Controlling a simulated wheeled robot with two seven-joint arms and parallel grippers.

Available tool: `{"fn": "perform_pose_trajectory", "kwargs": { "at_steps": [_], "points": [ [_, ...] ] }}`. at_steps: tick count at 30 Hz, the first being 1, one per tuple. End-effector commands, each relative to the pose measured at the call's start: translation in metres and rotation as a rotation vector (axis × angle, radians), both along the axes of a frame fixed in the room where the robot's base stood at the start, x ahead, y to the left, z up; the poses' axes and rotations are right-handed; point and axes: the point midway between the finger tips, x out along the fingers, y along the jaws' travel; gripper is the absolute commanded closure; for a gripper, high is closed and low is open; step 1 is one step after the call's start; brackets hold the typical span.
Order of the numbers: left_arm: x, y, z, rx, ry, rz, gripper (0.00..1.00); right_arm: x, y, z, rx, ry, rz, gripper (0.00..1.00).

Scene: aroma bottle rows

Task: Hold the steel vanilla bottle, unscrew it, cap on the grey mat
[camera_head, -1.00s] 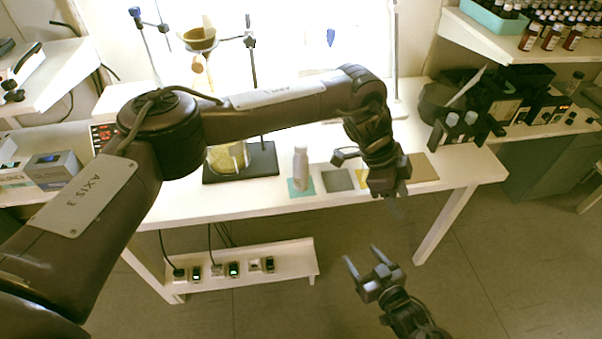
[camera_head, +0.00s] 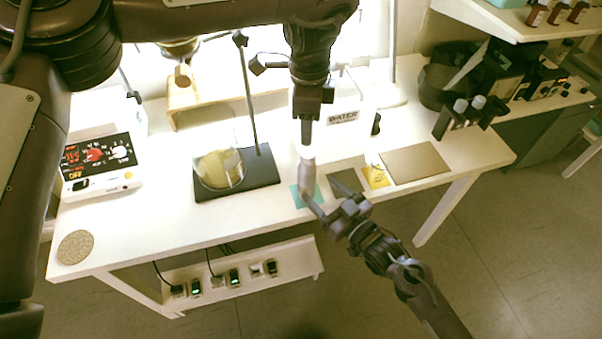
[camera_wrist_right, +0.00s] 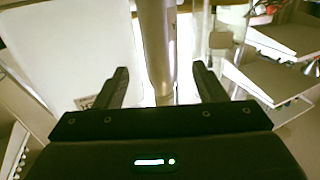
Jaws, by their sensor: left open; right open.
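The grey steel bottle (camera_head: 306,180) stands upright on the teal mat (camera_head: 298,202) near the table's front edge. My left gripper (camera_head: 306,142) is open and points straight down over the bottle top; its fingers hide part of the top, and I cannot tell whether they touch it. My right gripper (camera_head: 324,197) is open at the bottle's lower right, one finger in front of it. The right wrist view shows a metallic cylinder, apparently the bottle (camera_wrist_right: 157,50), between the open fingers (camera_wrist_right: 160,85).
A yellow mat (camera_head: 376,177) and a tan board (camera_head: 416,163) lie farther right. Left are a beaker (camera_head: 219,170) on a dark stand base (camera_head: 258,178) and a red-dialled device (camera_head: 98,160). A white container labelled WATER (camera_head: 345,97) stands behind.

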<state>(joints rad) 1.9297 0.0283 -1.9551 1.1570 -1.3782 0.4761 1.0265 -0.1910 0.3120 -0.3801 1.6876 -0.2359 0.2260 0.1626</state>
Motion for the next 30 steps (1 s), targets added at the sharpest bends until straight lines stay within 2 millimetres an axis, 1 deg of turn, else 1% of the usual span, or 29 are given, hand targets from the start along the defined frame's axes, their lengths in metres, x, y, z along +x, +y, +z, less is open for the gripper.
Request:
{"fn": "perform_pose_trajectory", "kwargs": {
  "at_steps": [3,10,15,23,26,30],
  "points": [
    [0.0,0.0,0.0,-0.001,0.0,0.0,0.53,0.016,0.013,0.002,0.002,-0.002,0.001,0.36],
    [0.0,0.0,0.0,-0.001,0.0,0.0,0.53,0.041,0.033,0.001,0.001,-0.002,0.0,0.36],
    [0.0,0.0,0.0,-0.002,0.0,0.0,0.53,0.049,0.04,0.001,0.001,-0.001,0.001,0.36],
    [0.0,0.0,0.0,-0.002,0.0,0.0,0.53,0.05,0.041,0.0,0.0,0.0,0.001,0.36],
    [0.0,0.0,0.0,-0.002,0.0,0.0,0.53,0.05,0.041,0.0,0.0,0.0,0.001,0.46],
    [0.0,0.0,0.0,-0.002,0.0,0.0,0.53,0.05,0.041,0.0,0.0,0.0,0.001,0.65]
  ]
}}
